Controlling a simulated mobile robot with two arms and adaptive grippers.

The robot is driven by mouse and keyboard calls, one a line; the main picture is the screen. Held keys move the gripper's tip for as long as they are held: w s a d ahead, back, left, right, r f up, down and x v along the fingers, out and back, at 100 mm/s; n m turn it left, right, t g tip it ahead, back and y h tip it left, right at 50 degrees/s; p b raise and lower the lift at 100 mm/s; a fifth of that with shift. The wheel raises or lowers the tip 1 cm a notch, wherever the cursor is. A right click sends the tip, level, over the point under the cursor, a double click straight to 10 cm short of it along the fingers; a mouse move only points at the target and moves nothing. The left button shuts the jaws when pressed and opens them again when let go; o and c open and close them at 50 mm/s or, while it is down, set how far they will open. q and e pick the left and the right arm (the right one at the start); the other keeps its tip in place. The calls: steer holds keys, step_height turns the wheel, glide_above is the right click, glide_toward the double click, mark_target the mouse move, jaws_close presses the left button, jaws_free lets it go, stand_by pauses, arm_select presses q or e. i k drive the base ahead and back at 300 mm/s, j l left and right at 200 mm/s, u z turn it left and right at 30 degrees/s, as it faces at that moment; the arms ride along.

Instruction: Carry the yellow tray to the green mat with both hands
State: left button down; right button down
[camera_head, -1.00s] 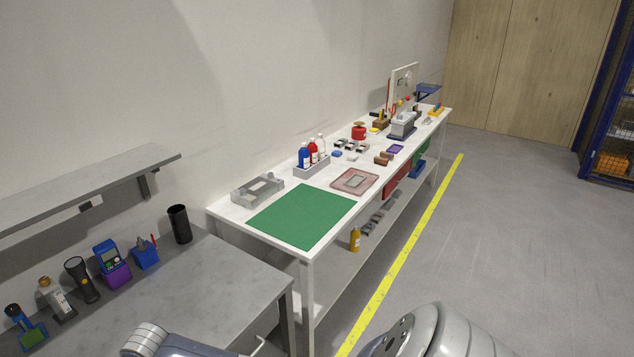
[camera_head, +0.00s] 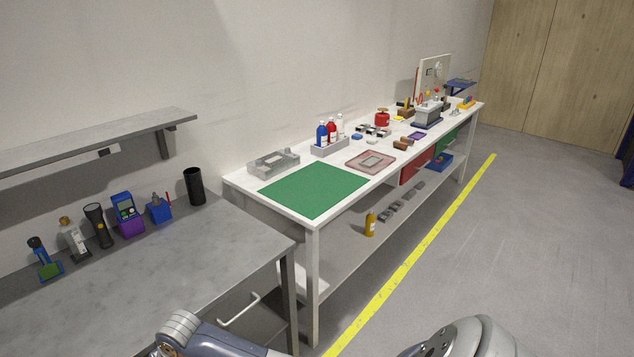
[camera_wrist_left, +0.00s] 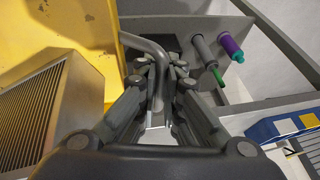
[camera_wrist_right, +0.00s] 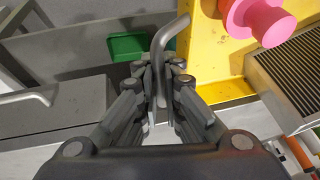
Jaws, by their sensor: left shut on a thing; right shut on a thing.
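The yellow tray shows at the left of the left wrist view (camera_wrist_left: 45,28) and at the right of the right wrist view (camera_wrist_right: 205,60). My left gripper (camera_wrist_left: 160,82) is shut on a grey bent handle (camera_wrist_left: 156,48) at one side of the tray. My right gripper (camera_wrist_right: 163,82) is shut on a like handle (camera_wrist_right: 174,36) at the other side. A pink spool (camera_wrist_right: 258,18) and a finned metal block (camera_wrist_right: 290,80) are at the tray. The green mat (camera_head: 313,190) lies bare on the near end of the white bench. The head view shows neither tray nor grippers.
A grey metal box (camera_head: 273,162), a bottle caddy (camera_head: 330,146) and a pinkish tray (camera_head: 371,162) stand around the mat. A grey table (camera_head: 190,240) with several tools is at the left. Open floor (camera_head: 520,230) lies right of the yellow line.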

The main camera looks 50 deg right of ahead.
mark_target(316, 185)
steer(key=k, duration=0.5)
steer(key=k+z, duration=0.15)
steer(key=z, duration=0.6)
steer(key=i+l+z, duration=0.1)
steer(key=z, duration=0.3)
steer(key=i+l+z, duration=0.1)
steer(key=z, duration=0.3)
steer(key=i+l, duration=0.25)
steer(key=i, duration=0.25)
steer(key=i+l, duration=0.3)
steer(key=i, duration=0.2)
